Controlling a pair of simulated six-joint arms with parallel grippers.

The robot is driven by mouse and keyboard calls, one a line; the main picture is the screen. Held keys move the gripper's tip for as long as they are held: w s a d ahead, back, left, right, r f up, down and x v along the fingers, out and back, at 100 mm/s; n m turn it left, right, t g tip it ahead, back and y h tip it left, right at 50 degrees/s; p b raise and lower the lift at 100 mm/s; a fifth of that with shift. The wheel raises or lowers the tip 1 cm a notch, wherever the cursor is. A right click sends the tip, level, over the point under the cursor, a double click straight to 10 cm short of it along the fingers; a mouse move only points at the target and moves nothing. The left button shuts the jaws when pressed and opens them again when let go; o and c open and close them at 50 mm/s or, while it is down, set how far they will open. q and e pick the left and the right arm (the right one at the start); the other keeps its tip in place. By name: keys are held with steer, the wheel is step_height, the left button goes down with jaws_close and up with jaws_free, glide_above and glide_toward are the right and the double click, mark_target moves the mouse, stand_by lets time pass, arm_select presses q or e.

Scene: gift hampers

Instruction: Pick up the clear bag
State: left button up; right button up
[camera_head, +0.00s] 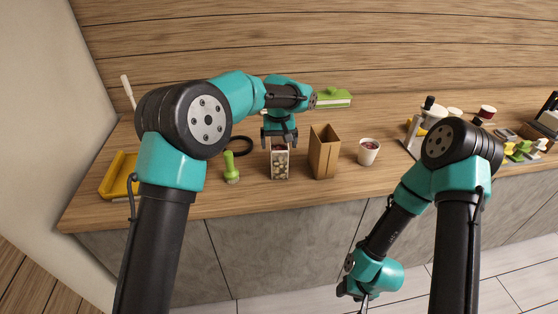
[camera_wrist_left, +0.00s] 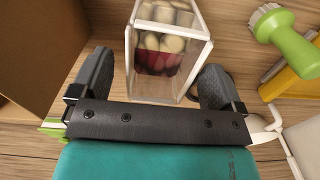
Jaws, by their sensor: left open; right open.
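The clear bag (camera_head: 279,165) stands upright on the wooden counter, left of the brown paper bag. It is a see-through box shape with pale edges, holding cream-coloured round pieces, and it fills the upper middle of the left wrist view (camera_wrist_left: 168,62), where red pieces also show. My left gripper (camera_head: 279,140) is open over the top of the clear bag. My right gripper (camera_head: 364,298) hangs low in front of the counter, away from the bag.
The brown paper bag (camera_head: 324,152) stands close on the right, and a green-handled brush (camera_head: 231,168) on the left. A white cup (camera_head: 368,152), a yellow tray (camera_head: 119,176) and a green box (camera_head: 333,98) are further off. The counter's front edge is near.

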arm_select(q)
steer(key=shift+s+f, duration=0.1)
steer(key=shift+f, duration=1.7)
steer(key=shift+c, duration=0.4)
steer(key=c, duration=1.1)
